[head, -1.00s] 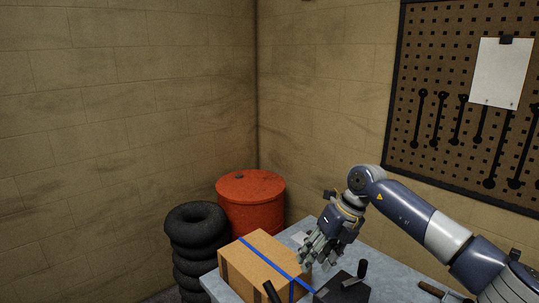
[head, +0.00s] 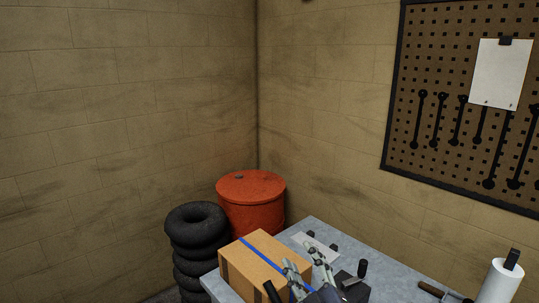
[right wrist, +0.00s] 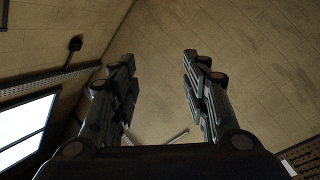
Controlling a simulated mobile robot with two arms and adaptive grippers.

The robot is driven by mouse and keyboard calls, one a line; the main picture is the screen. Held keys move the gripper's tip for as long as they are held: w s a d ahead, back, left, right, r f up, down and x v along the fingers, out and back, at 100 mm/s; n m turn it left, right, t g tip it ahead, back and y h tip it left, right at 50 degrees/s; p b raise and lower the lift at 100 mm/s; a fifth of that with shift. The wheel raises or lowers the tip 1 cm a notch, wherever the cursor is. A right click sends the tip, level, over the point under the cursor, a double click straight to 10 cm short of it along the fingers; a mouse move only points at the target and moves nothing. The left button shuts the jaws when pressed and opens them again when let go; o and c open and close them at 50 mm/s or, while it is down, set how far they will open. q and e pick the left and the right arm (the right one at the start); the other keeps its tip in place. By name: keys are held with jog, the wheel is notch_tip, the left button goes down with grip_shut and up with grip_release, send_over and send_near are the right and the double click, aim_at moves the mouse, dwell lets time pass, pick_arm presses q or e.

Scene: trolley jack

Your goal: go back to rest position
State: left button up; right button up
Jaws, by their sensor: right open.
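My right gripper (head: 298,254) is low in the head view, in front of the cardboard box's right side in the picture. Its fingers point up and are spread apart, with nothing between them. In the right wrist view, the same gripper (right wrist: 158,56) shows two separated dark fingers with only bare wall behind them. My left gripper is not in view.
A cardboard box (head: 252,268) with a blue strap stands on the grey table (head: 395,277). A dark item with a black knob (head: 361,270) and a paper roll (head: 500,282) are to the right. Stacked tires (head: 194,225) and a red drum (head: 251,203) stand behind.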

jog(key=s+d+f+m+g+h, duration=0.45)
jog(key=s+d+f, duration=0.2)
jog(key=f, duration=0.35)
jog(key=s+d+f+m+g, duration=0.25)
jog(key=s+f+g, duration=0.4)
jog(key=s, duration=0.65)
jog(key=s+d+f+m+g, duration=0.2)
jog(key=s+d+f+g, duration=0.25)
jog(key=s+f, duration=0.65)
jog(key=s+f+g+b, duration=0.1)
jog(key=s+f+b, duration=0.15)
jog(key=f, duration=1.05)
jog(key=s+f+b, duration=0.1)
jog(key=f+b, duration=0.2)
jog(key=f, duration=1.1)
jog(key=s+d+f+b, duration=0.1)
jog(key=s+f+b, duration=0.1)
jog(key=s+f, duration=0.6)
jog(key=s+d+f+g+b, duration=0.1)
jog(key=s+f+b, duration=0.1)
jog(key=s+f, duration=0.7)
notch_tip(320, 180, down, 6)
jog(key=shift+s+d+r, duration=0.15)
jog(key=shift+s+r, duration=0.1)
jog(key=shift+s, duration=0.05)
jog(key=shift+g+h, duration=0.25)
